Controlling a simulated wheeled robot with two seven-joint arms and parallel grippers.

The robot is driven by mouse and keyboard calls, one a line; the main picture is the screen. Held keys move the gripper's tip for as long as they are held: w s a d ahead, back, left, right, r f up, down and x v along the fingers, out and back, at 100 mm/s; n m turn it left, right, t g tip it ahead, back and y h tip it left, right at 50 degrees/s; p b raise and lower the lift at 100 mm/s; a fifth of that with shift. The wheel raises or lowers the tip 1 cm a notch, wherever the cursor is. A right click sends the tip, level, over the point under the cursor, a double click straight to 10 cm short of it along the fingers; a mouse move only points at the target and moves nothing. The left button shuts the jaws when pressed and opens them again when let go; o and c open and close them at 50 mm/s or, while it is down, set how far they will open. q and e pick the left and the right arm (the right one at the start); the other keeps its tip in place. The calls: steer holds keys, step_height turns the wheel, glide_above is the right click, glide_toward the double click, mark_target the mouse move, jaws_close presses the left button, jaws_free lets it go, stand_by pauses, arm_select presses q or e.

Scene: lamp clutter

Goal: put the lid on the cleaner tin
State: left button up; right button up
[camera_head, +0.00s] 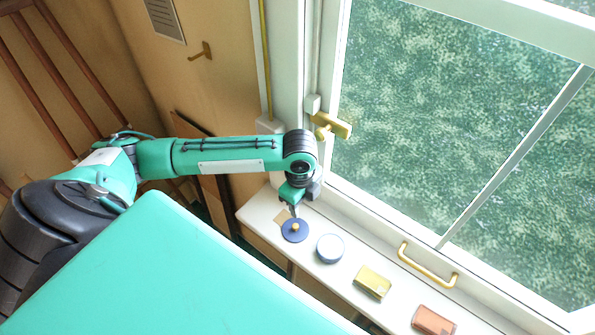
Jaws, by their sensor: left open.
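A blue round lid (286,235) with a small brass knob lies flat on the white window sill (257,211). Just right of it stands a short round tin (329,249) with a blue side and a pale grey top face; a small gap separates the two. My left gripper (293,212) points down right over the lid, its fingertips close to the knob. It is open and holds nothing. Whether the fingers reach around the knob cannot be told. My right gripper is not in view.
A yellow box (373,281) and an orange-brown block (433,320) lie further right along the sill. A brass window handle (332,125) and a brass pull bar (428,266) stick out from the window frame beside the sill.

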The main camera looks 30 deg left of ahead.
arm_select(q)
steer(key=a, duration=0.1)
steer(key=p, duration=0.2)
glide_above(295, 225)
steer(key=f, duration=0.8)
steer(key=shift+d, duration=0.35)
steer(key=f, duration=0.1)
steer(key=f+p, duration=0.1)
steer(key=f, duration=0.1)
steer(key=f+p, duration=0.1)
steer(key=shift+a+f, duration=0.2)
steer(key=shift+a, duration=0.1)
steer(key=shift+f, duration=0.35)
jaws_close()
